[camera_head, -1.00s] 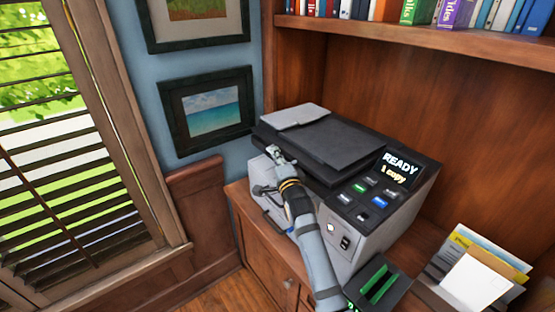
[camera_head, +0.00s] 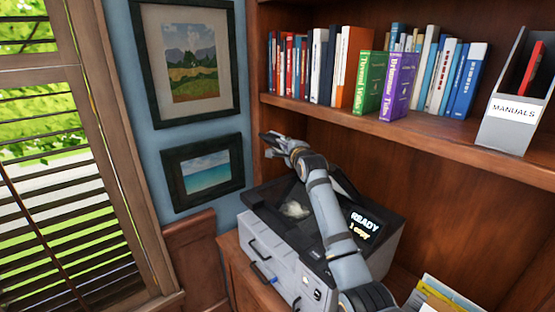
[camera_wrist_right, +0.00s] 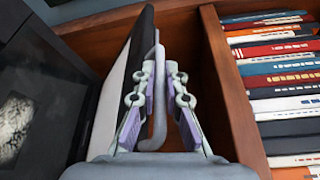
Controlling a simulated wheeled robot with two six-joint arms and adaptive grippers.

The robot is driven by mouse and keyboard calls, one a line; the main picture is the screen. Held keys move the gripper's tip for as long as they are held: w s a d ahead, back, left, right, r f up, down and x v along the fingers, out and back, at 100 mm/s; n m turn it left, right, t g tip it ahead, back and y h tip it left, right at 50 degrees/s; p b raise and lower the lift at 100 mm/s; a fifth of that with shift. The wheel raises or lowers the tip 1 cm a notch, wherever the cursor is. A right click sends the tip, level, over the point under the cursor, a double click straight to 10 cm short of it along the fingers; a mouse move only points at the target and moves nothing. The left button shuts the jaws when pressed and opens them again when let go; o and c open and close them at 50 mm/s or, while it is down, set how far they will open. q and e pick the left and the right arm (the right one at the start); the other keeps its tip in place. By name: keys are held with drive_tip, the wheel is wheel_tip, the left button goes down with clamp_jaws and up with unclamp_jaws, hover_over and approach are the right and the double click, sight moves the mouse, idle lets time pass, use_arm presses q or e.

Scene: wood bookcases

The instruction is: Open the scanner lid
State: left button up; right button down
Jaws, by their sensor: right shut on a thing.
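The scanner (camera_head: 285,262) stands on the wood cabinet, and its lid (camera_head: 345,188) is raised, mostly hidden behind my right arm. The dark scan bed is uncovered, with a pale patch (camera_head: 295,210) on it. My right gripper (camera_head: 270,143) is up above the bed's left rear, in front of the shelf's left end. In the right wrist view my right gripper (camera_wrist_right: 160,78) is shut on the grey lid handle (camera_wrist_right: 158,115). The lid's white underside (camera_wrist_right: 108,100) faces the bed there. My left gripper is not in view.
A shelf above holds several books (camera_head: 330,65) and a manuals holder (camera_head: 514,112). Framed pictures (camera_head: 205,172) hang on the left wall beside the window blinds (camera_head: 60,190). Papers (camera_head: 440,297) stand at the lower right.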

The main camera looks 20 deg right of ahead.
drive_tip(key=shift+w+d+r+p, duration=0.25)
drive_tip(key=shift+d+r, duration=0.3)
drive_tip(key=shift+d, duration=0.15)
drive_tip(key=shift+w+d+r+p, duration=0.1)
drive_tip(key=shift+w+d+r, duration=0.15)
drive_tip(key=shift+d+r, duration=0.4)
drive_tip(key=shift+w+d+r+p, duration=0.25)
drive_tip(key=shift+d+r, duration=0.25)
drive_tip(key=shift+d, duration=0.25)
drive_tip(key=c, duration=1.4)
unclamp_jaws()
drive_tip(key=shift+a, duration=0.1)
drive_tip(key=s, duration=0.8)
drive_tip(key=s+r, duration=0.1)
drive_tip(key=s, duration=0.3)
drive_tip(key=shift+a, duration=0.2)
